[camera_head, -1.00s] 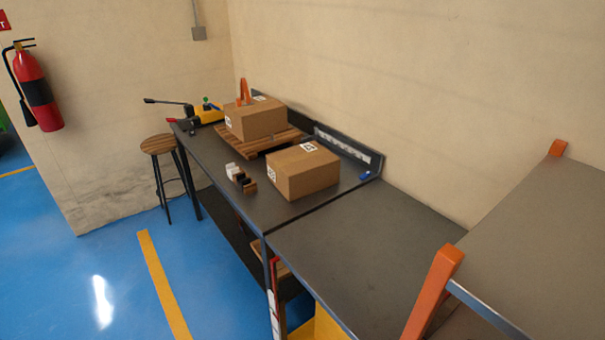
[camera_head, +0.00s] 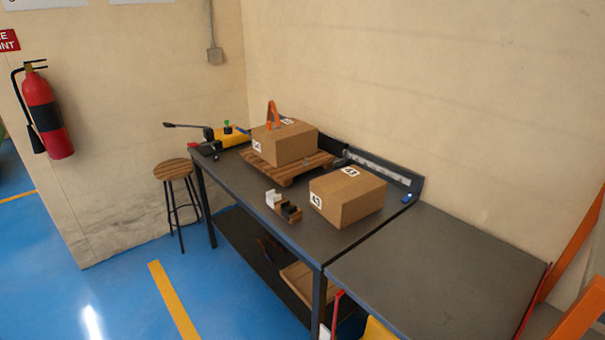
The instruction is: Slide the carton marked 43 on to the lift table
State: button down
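A brown carton (camera_head: 347,197) with white labels on its top and front-left side sits on the dark workbench (camera_head: 262,210), near its right end. My gripper is not in view.
A small holder with white and black blocks (camera_head: 284,206) lies left of the nearer carton. A dark rail (camera_head: 378,170) runs along the bench's back edge by the wall. A stool (camera_head: 175,172) stands at the left. Orange posts (camera_head: 578,245) rise at the right. Blue floor is clear in front.

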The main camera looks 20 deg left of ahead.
aim_at(349, 195)
jog(key=i+j, duration=0.15)
jog(key=j, duration=0.3)
jog(key=i+j+z, duration=0.1)
jog(key=j, duration=0.35)
jog(key=i+j, duration=0.2)
jog(key=j, duration=0.25)
jog(key=i+j+z, duration=0.1)
jog(key=j, duration=0.35)
jog(key=i+j, duration=0.15)
jog(key=j, duration=0.3)
jog(key=i+j+z, duration=0.1)
jog(key=j, duration=0.35)
jog(key=i+j, duration=0.1)
jog(key=j, duration=0.35)
jog(key=i+j+z, duration=0.1)
jog(key=i, duration=0.3)
jog(key=i+j+z, duration=0.1)
jog(key=i+j, duration=0.15)
jog(key=i, duration=0.15)
